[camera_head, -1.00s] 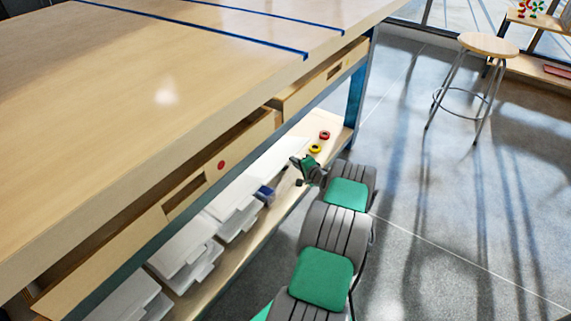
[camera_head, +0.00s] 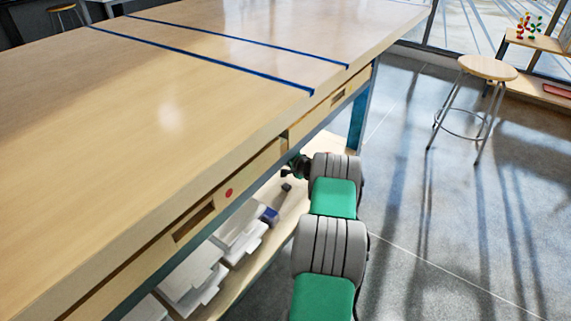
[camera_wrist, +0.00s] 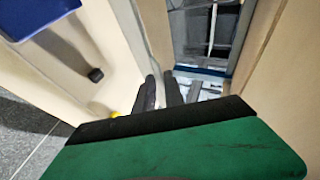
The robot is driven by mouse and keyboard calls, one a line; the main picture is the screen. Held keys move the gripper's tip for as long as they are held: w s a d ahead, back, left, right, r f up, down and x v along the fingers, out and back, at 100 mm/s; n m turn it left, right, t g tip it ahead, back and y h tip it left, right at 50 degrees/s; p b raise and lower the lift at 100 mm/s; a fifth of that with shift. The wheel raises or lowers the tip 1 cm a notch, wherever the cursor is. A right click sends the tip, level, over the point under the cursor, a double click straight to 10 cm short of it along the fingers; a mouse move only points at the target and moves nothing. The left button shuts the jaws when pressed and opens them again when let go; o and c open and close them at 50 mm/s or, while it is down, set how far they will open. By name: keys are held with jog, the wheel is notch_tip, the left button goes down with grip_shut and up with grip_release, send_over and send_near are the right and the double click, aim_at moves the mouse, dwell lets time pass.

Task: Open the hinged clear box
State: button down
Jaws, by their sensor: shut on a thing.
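No hinged clear box can be made out for sure. In the wrist view, grey, glassy-looking shapes (camera_wrist: 208,35) lie in a gap between two wooden faces; I cannot tell what they are. My gripper (camera_wrist: 162,88) has its two dark fingers close together at the edge of a pale wooden panel (camera_wrist: 128,25), which looks like a drawer front. In the head view my gripper (camera_head: 292,168) is below the bench edge, near where the two drawer fronts meet, and partly hidden by my arm. The near drawer front (camera_head: 235,182) carries a red dot and a slot handle.
The workbench top (camera_head: 200,90) is bare apart from blue stripes. White bins (camera_head: 190,280) and a blue bin (camera_head: 269,215) stand on the lower shelf; the blue one also shows in the wrist view (camera_wrist: 40,12). A stool (camera_head: 487,68) stands right on open floor.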

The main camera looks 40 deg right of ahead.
jog(key=shift+d+r, duration=0.15)
jog(key=shift+r, duration=0.1)
jog(key=c, duration=1.7)
grip_release()
jog(key=shift+c, duration=0.2)
jog(key=shift+o, duration=0.6)
jog(key=shift+f, duration=0.1)
jog(key=shift+s, duration=0.1)
jog(key=s+a+p, duration=0.2)
jog(key=s+p, duration=0.1)
jog(key=s, duration=0.9)
jog(key=shift+s+a+r, duration=0.25)
jog(key=shift+s+r, duration=0.05)
